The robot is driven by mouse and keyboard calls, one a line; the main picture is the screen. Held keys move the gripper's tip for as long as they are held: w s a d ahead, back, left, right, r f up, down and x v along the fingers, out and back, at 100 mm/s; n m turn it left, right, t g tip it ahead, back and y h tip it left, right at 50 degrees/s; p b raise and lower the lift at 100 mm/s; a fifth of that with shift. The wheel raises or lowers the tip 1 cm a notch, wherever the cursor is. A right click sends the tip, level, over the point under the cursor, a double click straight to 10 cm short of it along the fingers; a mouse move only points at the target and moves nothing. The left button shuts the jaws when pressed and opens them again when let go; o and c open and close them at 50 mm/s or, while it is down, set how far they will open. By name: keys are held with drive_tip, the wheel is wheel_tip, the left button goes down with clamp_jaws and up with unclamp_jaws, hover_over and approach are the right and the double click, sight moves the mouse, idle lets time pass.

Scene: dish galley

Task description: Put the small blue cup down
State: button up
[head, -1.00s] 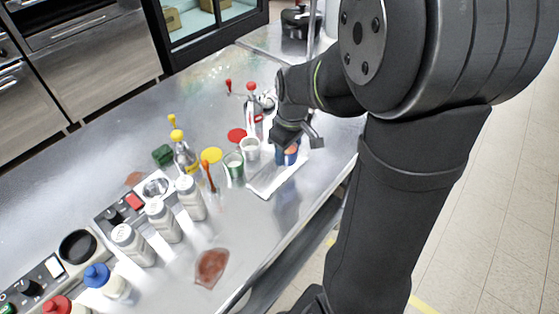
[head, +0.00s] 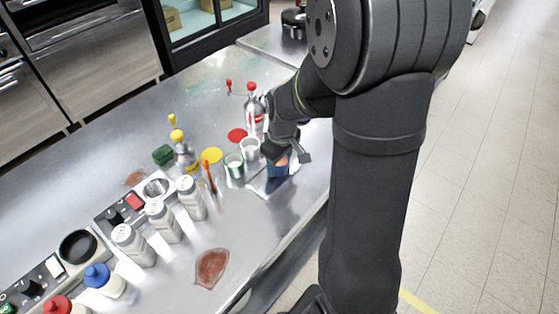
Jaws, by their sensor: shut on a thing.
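The small blue cup (head: 278,170) shows in the head view with something orange at its top. My gripper (head: 288,155) is shut on it, and the dark fingers hide part of its rim. The cup looks upright, over or on a pale flat tray or mat (head: 260,187) near the counter's right edge. I cannot tell whether its base touches that surface.
A green cup (head: 235,170) and a white cup (head: 250,150) stand close to the left. Several squeeze and white-capped bottles (head: 165,222) line the counter further left. A brown-red patch (head: 211,267) lies in front. The counter's edge is close on the right.

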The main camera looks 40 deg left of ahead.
drive_tip(key=o, duration=1.1)
drive_tip(key=r, duration=1.2)
drive_tip(key=shift+d+r, duration=0.2)
drive_tip(key=shift+d, duration=0.15)
drive_tip(key=f, duration=1.2)
drive_tip(key=shift+a+f, duration=0.3)
drive_tip(key=shift+a, duration=0.05)
drive_tip(key=shift+r, duration=1.5)
